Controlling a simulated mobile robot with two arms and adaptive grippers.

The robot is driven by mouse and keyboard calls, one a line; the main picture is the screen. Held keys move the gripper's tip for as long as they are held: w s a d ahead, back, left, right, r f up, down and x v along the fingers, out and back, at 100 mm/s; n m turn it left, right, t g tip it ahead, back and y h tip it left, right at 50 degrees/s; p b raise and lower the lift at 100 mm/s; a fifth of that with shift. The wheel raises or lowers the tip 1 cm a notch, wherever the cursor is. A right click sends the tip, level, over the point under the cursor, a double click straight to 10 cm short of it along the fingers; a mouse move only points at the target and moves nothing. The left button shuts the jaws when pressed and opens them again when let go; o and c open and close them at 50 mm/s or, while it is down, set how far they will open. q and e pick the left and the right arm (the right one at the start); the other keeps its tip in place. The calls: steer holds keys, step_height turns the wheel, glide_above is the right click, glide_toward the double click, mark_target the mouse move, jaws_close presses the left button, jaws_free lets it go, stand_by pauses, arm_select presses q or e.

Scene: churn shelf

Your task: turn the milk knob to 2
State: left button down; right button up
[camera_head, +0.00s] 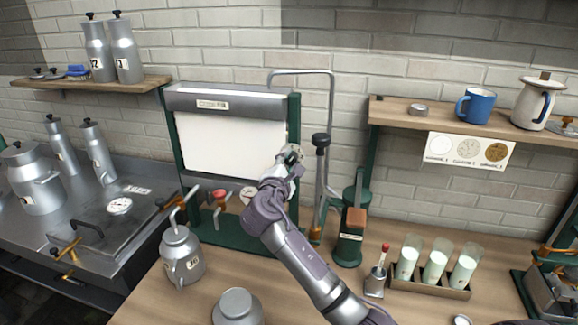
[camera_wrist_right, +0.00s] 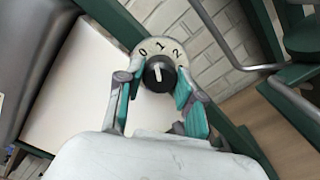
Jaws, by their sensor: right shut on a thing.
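The milk knob (camera_wrist_right: 160,74) is black and round with a white pointer line. It sits on a pale round dial (camera_wrist_right: 161,50) marked 0, 1 and 2. The pointer stands roughly upward, close to the 1 and perhaps slightly to its left. My right gripper (camera_wrist_right: 160,82) has its teal finger pads on both sides of the knob and is shut on it. In the head view my right gripper (camera_head: 291,157) is at the right edge of the cooler (camera_head: 232,103), and it hides most of the knob. My left gripper is not in view.
A bent metal pipe (camera_head: 331,100) and a black-topped lever (camera_head: 321,140) stand just right of the gripper. A wooden shelf (camera_head: 385,112) holds a blue mug (camera_head: 477,105). Milk glasses (camera_head: 435,265) stand at the lower right; a milk can (camera_head: 181,258) stands lower left.

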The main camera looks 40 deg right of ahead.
stand_by(0.3)
steer(key=o, duration=1.2)
steer(key=shift+c, duration=0.2)
steer(key=v, duration=1.2)
steer(key=shift+w, duration=0.1)
